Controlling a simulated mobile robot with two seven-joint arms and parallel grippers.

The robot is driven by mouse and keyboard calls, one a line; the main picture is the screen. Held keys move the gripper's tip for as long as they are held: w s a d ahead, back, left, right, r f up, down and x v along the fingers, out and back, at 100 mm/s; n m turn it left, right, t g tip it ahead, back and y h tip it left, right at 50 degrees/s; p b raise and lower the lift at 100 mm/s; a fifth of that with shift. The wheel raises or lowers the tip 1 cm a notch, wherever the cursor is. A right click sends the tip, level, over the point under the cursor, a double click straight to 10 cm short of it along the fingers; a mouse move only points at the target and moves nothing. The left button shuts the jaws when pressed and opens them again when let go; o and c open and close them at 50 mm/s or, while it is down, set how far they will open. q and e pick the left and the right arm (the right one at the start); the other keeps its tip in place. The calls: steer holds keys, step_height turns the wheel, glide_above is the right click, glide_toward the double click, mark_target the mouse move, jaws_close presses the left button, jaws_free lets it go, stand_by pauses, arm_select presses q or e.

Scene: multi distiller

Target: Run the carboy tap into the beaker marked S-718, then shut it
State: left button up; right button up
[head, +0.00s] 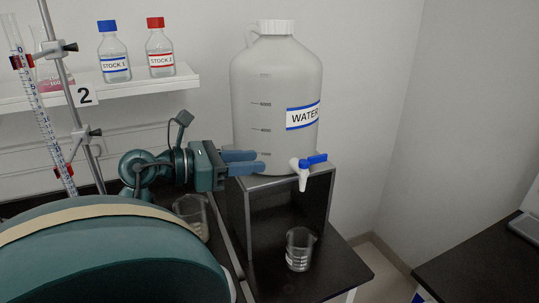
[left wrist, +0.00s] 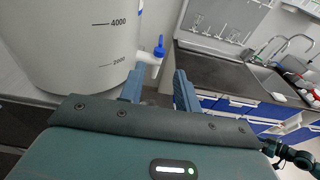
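The white carboy (head: 275,95) labelled WATER stands on a dark box stand. Its white tap (head: 302,172) has a blue lever (head: 316,159) lying roughly level; no stream shows. In the left wrist view, the tap (left wrist: 148,58) and lever (left wrist: 159,47) appear just beyond my fingers. A glass beaker (head: 299,250) stands below the tap and looks empty; its marking is too small to read. Another beaker (head: 190,216) stands left of the stand, partly hidden by my arm. My left gripper (head: 262,161) is open and empty, left of the tap. My right gripper is out of view.
The stand (head: 240,215) is close beside my left gripper. A shelf (head: 130,89) holds the STOCK 1 (head: 114,62) and STOCK 2 (head: 160,58) bottles. A burette (head: 40,120) on a rod stands at left. The bench at right (head: 470,250) is separated by a floor gap.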

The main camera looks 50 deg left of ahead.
mark_target(304, 162)
arm_select(q)
steer(key=p+x, duration=0.1)
steer(key=x, duration=1.2)
steer(key=shift+s+d+p, duration=0.1)
steer(key=shift+p, duration=0.3)
jaws_close()
